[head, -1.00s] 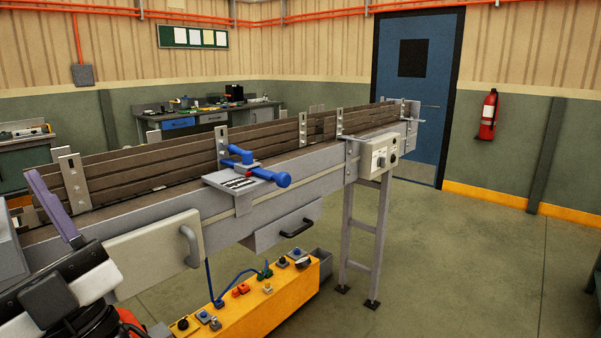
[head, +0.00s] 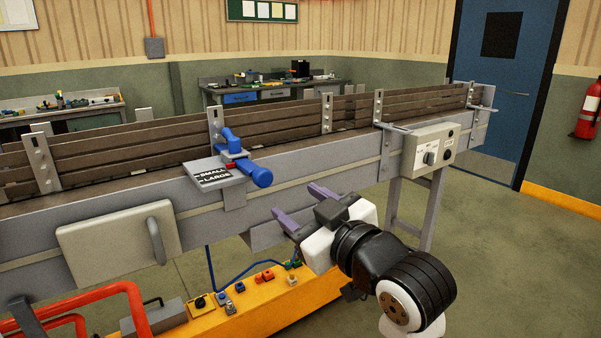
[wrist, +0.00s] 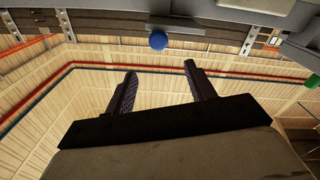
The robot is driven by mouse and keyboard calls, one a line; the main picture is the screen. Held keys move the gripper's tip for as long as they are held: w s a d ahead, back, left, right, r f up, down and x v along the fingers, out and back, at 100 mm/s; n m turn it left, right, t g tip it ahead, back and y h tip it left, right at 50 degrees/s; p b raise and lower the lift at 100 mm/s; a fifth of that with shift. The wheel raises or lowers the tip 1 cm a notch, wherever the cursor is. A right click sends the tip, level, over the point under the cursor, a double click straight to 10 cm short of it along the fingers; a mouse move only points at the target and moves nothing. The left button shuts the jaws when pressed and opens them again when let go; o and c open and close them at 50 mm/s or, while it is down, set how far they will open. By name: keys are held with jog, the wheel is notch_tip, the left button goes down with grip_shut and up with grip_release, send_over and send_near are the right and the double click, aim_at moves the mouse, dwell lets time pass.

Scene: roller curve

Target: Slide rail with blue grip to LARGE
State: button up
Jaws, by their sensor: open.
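The blue grip (head: 251,172) sticks out from the front of the conveyor, above a small plate (head: 214,177) marked SMALL and LARGE. A red mark shows by the grip's base. The brown slatted rail (head: 270,127) runs along the conveyor behind it, held by upright metal brackets. My gripper (head: 302,207) is open and empty, in front of the conveyor, to the right of and below the blue grip, not touching it. In the wrist view the blue grip's round end (wrist: 158,41) shows beyond my gripper's spread fingers (wrist: 158,85).
A grey control box (head: 430,147) is mounted on the conveyor's right side. A panel with a handle (head: 118,243) hangs at the left front. A yellow button console (head: 250,303) and red tubing (head: 90,312) are below. Open floor lies to the right.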

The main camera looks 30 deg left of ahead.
aim_at(265, 180)
jog(key=p+x, duration=0.2)
jog(key=x, duration=0.4)
jog(key=p+x, duration=0.1)
jog(key=x, duration=0.6)
jog(key=shift+w+a+f+p, duration=0.2)
jog(key=shift+w+a+p, duration=0.05)
jog(key=shift+w+p, duration=0.1)
grip_shut()
